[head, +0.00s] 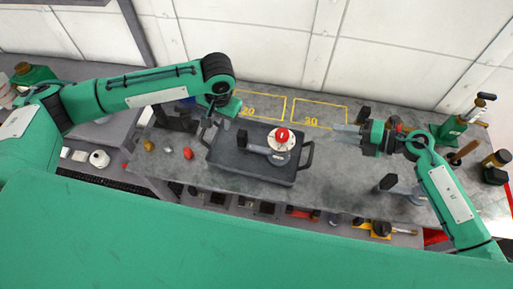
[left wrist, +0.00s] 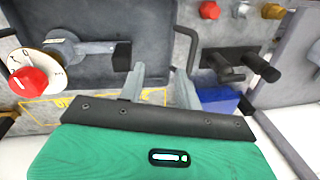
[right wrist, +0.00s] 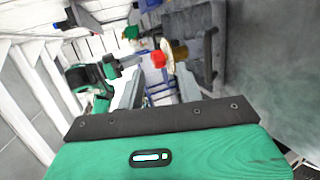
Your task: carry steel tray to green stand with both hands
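The steel tray (head: 225,162) is dark grey with a dark loop handle at each end. It lies on the grey bench and carries a white dial with a red knob (head: 284,140) and a grey lever part (head: 257,150). My left gripper (head: 218,112) is open above the tray's left end; in the left wrist view its parted fingers (left wrist: 160,82) are near the dark handle (left wrist: 190,50), apparently not closed on it. My right gripper (head: 345,131) is open, right of the right handle (head: 308,155) and apart from it. I cannot pick out the green stand with certainty.
Yellow outlined areas (head: 320,112) are marked on the bench behind the tray. Small red and yellow items (head: 188,153) lie left of it. A green-based item (head: 448,130) and dark-topped pieces (head: 495,165) stand at the right end. A wall closes the back.

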